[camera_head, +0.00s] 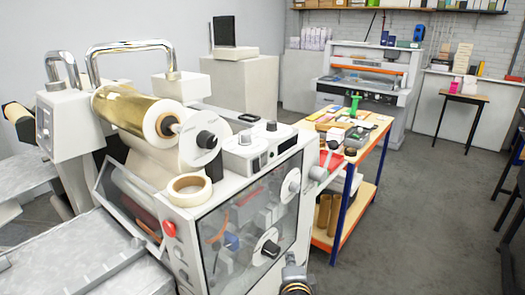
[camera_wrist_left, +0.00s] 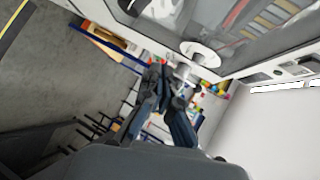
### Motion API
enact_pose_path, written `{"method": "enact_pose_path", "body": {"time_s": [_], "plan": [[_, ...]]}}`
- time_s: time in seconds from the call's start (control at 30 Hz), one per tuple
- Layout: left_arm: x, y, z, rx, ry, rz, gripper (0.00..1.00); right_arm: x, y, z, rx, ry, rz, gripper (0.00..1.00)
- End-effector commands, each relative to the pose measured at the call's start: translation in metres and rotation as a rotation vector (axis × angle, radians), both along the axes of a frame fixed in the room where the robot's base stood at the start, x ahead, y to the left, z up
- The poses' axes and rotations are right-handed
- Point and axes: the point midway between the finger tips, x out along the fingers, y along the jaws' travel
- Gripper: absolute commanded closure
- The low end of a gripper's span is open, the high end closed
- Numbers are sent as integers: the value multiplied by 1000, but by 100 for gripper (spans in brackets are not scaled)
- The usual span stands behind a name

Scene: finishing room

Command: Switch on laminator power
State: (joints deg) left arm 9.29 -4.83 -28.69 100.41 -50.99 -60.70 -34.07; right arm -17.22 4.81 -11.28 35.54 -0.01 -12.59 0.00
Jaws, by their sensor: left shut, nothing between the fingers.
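The laminator (camera_head: 160,192) is a large white machine with a gold film roll (camera_head: 130,105) and a clear side window. A red round button (camera_head: 169,228) sits on its near end panel. A control box (camera_head: 258,146) with knobs stands on top. I cannot tell which control is the power switch. My left gripper (camera_head: 293,265) shows only partly at the bottom edge, by the window's lower right corner. In the left wrist view its dark fingers (camera_wrist_left: 165,78) are shut and empty, with the machine's window and a round white knob (camera_wrist_left: 198,50) just beyond. My right gripper is out of view.
A wooden-topped bench (camera_head: 378,140) with blue legs and an orange lower shelf stands right behind the laminator, loaded with small items. A cutting machine (camera_head: 365,80) stands at the back. Grey floor (camera_head: 430,225) is clear on the right, with dark stools at the right edge.

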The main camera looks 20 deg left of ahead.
Motion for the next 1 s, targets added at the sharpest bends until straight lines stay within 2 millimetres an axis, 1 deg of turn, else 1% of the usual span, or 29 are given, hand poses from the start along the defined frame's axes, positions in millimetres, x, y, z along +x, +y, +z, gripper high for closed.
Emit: {"method": "enact_pose_path", "body": {"time_s": [0.03,0.07,0.1,0.2,0.3,0.4,0.77,0.87,0.97,1.0], "plan": [[0,2,64,25,-65,21,100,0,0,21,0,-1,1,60],[-2,4,89,40,-94,36,100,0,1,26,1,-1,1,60],[-5,7,118,56,-130,56,100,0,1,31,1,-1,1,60],[-15,14,172,82,-193,98,100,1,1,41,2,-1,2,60],[-22,20,199,93,-226,124,100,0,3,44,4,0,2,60],[-26,22,207,98,-239,135,100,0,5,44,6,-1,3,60],[-23,23,205,97,-238,134,100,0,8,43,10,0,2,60],[-14,26,204,99,-238,134,100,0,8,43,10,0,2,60],[0,34,203,99,-238,137,100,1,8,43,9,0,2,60],[8,37,203,101,-240,135,100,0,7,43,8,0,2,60]]}}
